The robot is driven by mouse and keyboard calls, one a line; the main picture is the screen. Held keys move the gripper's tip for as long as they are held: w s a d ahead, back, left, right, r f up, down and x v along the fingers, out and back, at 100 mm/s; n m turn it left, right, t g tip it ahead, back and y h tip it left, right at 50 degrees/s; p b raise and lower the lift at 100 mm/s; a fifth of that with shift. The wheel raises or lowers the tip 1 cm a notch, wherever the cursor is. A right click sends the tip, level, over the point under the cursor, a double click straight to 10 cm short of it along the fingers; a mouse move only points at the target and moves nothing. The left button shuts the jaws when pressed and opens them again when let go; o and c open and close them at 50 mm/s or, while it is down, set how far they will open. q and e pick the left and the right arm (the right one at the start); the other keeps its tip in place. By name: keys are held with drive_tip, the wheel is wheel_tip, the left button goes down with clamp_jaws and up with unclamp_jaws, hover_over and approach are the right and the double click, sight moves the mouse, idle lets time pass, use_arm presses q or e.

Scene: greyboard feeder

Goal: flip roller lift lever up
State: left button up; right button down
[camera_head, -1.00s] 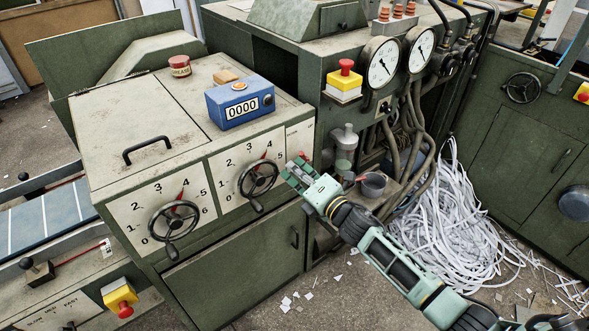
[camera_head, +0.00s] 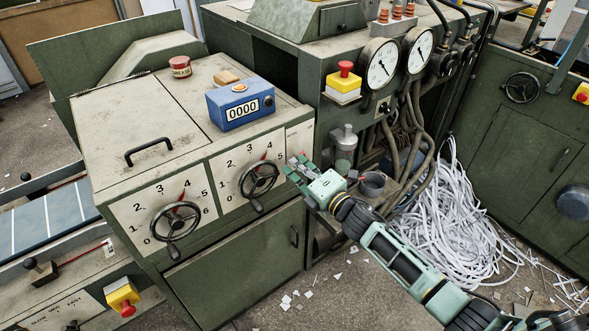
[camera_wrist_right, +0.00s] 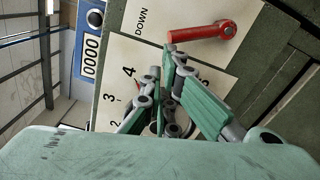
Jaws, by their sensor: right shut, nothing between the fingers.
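The roller lift lever (camera_wrist_right: 200,32) is a red bar with a thick round end, at the top of the right wrist view. It lies against the pale panel, its slimmer end pointing left toward the printed word DOWN. My right gripper (camera_wrist_right: 174,52) is shut and empty, its fingertips just below the lever's slimmer end in that picture. Whether they touch it I cannot tell. In the head view the right gripper (camera_head: 293,168) is at the right edge of the green machine's front panel, and the lever is mostly hidden there. My left gripper is not in view.
Two handwheels (camera_head: 175,219) (camera_head: 259,179) with numbered dials sit left of the gripper. A blue counter (camera_head: 240,104) stands on the machine top.

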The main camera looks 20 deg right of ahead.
drive_tip(key=w+d+r+m+p, duration=0.2)
drive_tip(key=d+r+m+p, duration=0.1)
drive_tip(key=d+m, duration=0.4)
drive_tip(key=shift+w+r+m, duration=0.2)
drive_tip(key=shift+w+m, duration=0.1)
drive_tip(key=shift+m, duration=0.8)
drive_tip(key=shift+d, duration=0.15)
